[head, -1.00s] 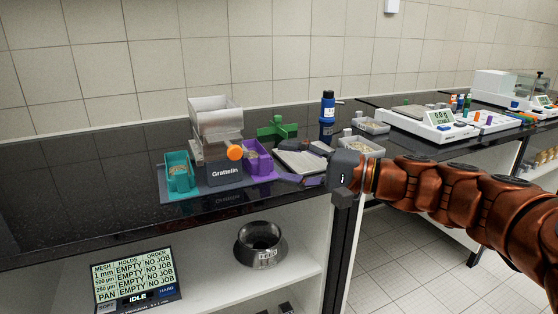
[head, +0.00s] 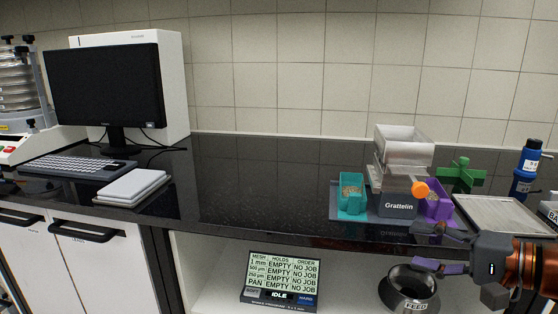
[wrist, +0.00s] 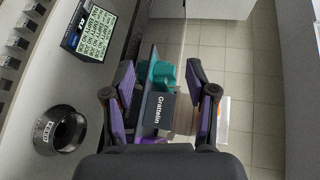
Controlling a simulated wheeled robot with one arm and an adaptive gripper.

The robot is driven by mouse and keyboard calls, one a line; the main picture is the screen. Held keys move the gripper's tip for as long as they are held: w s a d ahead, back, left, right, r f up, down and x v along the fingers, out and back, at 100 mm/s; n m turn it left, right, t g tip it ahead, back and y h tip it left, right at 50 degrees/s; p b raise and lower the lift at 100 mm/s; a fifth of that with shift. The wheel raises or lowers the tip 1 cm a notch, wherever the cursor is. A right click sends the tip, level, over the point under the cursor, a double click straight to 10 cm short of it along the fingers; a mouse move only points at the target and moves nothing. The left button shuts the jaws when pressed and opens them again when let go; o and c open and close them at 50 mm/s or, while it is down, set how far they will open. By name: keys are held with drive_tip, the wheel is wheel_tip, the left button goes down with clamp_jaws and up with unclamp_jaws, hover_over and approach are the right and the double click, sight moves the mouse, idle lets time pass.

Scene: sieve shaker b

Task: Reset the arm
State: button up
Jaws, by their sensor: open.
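My gripper (head: 440,251) is at the right of the head view, in front of the counter edge, with its purple-padded fingers apart and nothing between them. In the wrist view my gripper (wrist: 160,105) is also open. The Grattelin device (head: 400,203), with a grey hopper and an orange knob, stands on the counter just beyond the fingers. It shows between the fingers in the wrist view (wrist: 158,110), and I see no contact with it. My arm comes in from the right edge of the head view.
A teal bin (head: 352,206) and a purple bin (head: 440,209) flank the device. A black FEED bowl (head: 408,289) and a display (head: 282,279) reading IDLE are on the shelf below. A monitor (head: 105,85) and keyboard (head: 70,166) stand left. The middle counter (head: 250,190) is clear.

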drive_tip(key=s+a+f+n+g+h, duration=0.1)
drive_tip(key=s+a+f+n+g, duration=0.15)
drive_tip(key=a+f+g, duration=0.35)
drive_tip(key=s+a+f+n+g+h, duration=0.1)
drive_tip(key=s+a+f+n+g, duration=0.2)
drive_tip(key=a+f, duration=0.45)
drive_tip(key=s+d+f+n+g+h, duration=0.2)
drive_tip(key=s+f+h, duration=0.2)
drive_tip(key=s, duration=0.2)
drive_tip(key=s+d+f+n+g+h, duration=0.2)
drive_tip(key=s+f+g+h, duration=0.15)
drive_tip(key=s, duration=0.35)
wheel_tip(320, 180, up, 22)
drive_tip(key=s+t+h+p, duration=0.1)
drive_tip(key=p, duration=2.1)
drive_tip(key=shift+d+r+t, duration=0.25)
drive_tip(key=shift+d+t, duration=0.05)
drive_tip(key=shift+t, duration=0.05)
